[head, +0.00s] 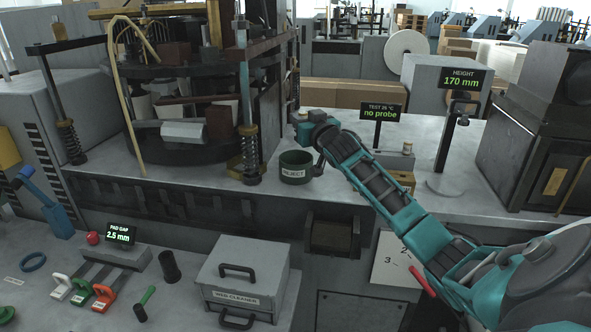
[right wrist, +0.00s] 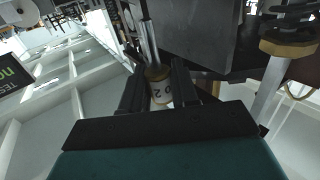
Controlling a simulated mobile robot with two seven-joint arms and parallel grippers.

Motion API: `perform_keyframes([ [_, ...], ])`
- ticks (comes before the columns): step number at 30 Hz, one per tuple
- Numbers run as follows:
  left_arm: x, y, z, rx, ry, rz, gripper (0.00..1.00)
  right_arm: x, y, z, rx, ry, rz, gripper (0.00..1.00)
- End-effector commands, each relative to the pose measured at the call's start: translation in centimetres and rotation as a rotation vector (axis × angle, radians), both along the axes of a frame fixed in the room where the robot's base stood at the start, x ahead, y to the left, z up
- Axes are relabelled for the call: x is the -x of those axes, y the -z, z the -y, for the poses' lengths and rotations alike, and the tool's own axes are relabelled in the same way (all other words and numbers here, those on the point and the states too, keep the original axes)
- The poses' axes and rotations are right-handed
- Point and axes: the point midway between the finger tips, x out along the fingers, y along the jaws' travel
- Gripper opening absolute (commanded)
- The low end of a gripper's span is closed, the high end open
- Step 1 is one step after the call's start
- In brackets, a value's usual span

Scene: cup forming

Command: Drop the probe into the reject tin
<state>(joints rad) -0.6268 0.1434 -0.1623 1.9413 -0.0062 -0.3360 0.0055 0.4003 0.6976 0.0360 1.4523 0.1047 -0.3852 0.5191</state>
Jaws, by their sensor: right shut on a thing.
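The reject tin (head: 294,174) is a round dark green tin with a REJECT label, standing on the grey bench left of centre in the head view. My right gripper (head: 300,124) is above the tin. In the right wrist view its two dark fingers are shut on the probe (right wrist: 160,91), which has a pale band marked 2, a brassy collar and a thin metal rod. The probe is hard to make out in the head view. My left gripper is not in view.
A machine with a spring post (head: 248,150) stands close left of the tin. A test sign (head: 384,112) reading "no probe" and a height gauge (head: 452,125) stand to the right. A grey case (head: 243,275) sits on the lower bench.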

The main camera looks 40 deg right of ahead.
Motion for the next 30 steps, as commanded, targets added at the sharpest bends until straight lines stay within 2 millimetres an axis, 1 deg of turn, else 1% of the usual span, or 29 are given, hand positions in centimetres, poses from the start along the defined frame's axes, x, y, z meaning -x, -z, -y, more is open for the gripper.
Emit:
perform_keyframes([
  [1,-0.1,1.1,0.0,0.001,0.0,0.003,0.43,0.0,1.3,0.0,0.001,0.0,0.0,0.0],
  [7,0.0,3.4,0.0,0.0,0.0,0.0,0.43,0.0,3.4,0.0,0.002,0.0,0.002,0.0],
  [11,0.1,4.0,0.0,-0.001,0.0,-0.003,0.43,0.0,3.8,0.0,0.002,-0.001,0.002,0.0],
  [18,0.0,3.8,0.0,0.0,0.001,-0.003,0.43,0.0,3.7,0.0,0.002,-0.001,0.002,0.0],
  [19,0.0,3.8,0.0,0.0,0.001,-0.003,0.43,0.0,3.7,0.0,0.002,-0.001,0.002,0.3],
  [28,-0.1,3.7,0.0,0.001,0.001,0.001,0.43,0.0,3.7,0.0,0.002,-0.001,0.002,0.58],
  [30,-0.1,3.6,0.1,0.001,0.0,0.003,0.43,0.0,3.7,0.0,0.002,-0.001,0.002,0.59],
])
